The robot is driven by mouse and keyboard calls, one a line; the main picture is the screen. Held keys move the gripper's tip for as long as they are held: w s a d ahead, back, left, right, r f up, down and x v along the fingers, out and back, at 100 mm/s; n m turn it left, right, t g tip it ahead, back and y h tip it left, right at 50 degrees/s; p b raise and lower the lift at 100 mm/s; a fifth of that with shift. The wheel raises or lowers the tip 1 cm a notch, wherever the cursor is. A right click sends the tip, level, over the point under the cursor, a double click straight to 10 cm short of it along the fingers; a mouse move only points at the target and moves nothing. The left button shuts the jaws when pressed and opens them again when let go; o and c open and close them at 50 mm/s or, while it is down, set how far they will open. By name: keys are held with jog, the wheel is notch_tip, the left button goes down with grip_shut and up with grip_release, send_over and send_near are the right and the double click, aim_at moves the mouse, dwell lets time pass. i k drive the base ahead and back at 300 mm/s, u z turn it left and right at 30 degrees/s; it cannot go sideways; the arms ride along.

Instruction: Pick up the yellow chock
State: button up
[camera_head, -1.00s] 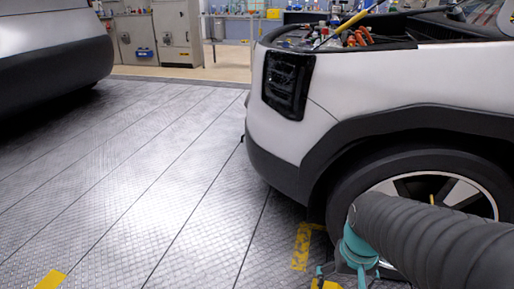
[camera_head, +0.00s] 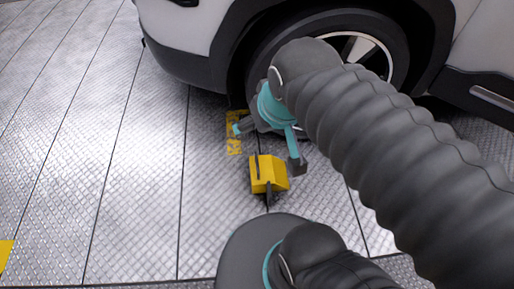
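The yellow chock (camera_head: 262,176) is a small block with dark parts. It sits on the metal plate floor in front of the car's wheel, near the middle of the head view. My gripper (camera_head: 268,148), dark with teal parts, is above and just beyond the chock. Its fingers are spread wide, one to the left and one close to the chock's right side. Nothing shows between them. I cannot tell whether the right finger touches the chock.
A white car with a dark-trimmed wheel arch and wheel (camera_head: 375,52) stands just behind.

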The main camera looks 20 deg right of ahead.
aim_at(268, 173)
jog(key=u, duration=1.05)
jog(key=k, duration=0.65)
jog(key=u, duration=0.05)
